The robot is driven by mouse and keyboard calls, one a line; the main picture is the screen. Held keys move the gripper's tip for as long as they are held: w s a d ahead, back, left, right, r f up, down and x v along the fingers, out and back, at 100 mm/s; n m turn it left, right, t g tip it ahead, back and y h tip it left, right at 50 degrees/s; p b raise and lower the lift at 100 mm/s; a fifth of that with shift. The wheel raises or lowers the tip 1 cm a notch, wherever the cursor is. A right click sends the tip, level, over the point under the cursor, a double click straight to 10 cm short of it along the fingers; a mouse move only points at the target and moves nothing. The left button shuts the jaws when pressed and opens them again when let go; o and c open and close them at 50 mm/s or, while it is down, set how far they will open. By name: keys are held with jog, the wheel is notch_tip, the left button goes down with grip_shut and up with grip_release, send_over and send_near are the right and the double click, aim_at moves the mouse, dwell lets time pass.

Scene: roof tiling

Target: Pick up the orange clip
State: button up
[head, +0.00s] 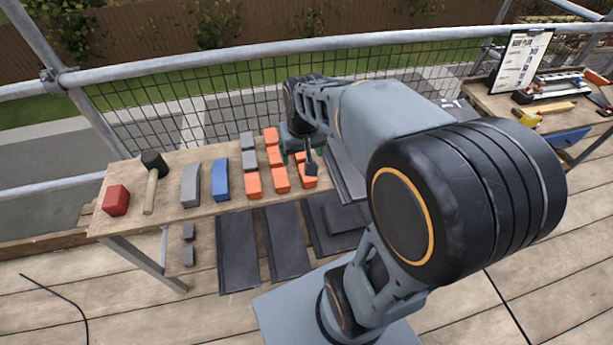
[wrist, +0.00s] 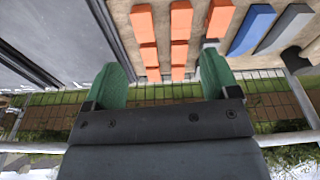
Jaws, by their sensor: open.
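Several orange clips lie in short columns on the wooden bench, among them a front left one (head: 253,183), a front middle one (head: 280,180) and a front right one (head: 308,181). Others sit behind them, partly hidden by my arm. In the wrist view, orange clips show in two columns (wrist: 142,24) (wrist: 181,20), with a single one (wrist: 220,18) to the right. My gripper (head: 299,160) is over the right part of these columns. Its green fingers (wrist: 160,82) are open wide in the wrist view, with nothing held between them. Its height above the clips is hard to tell.
A blue piece (head: 220,180), a grey piece (head: 190,185), a mallet (head: 153,170) and a red block (head: 116,200) stand farther left. Dark tiles (head: 238,255) lie below. A mesh guardrail (head: 190,110) runs behind the bench.

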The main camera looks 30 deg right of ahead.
jog(key=m+g+b, duration=0.1)
jog(key=g, duration=0.1)
send_near(309, 178)
jog(key=f, duration=0.4)
jog(key=shift+w+d+f+b, duration=0.3)
jog(key=shift+f+b, duration=0.05)
jog(key=shift+b, duration=0.05)
jog(key=shift+s+f, duration=0.1)
jog(key=shift+f, duration=2.9)
jog(key=c, duration=1.2)
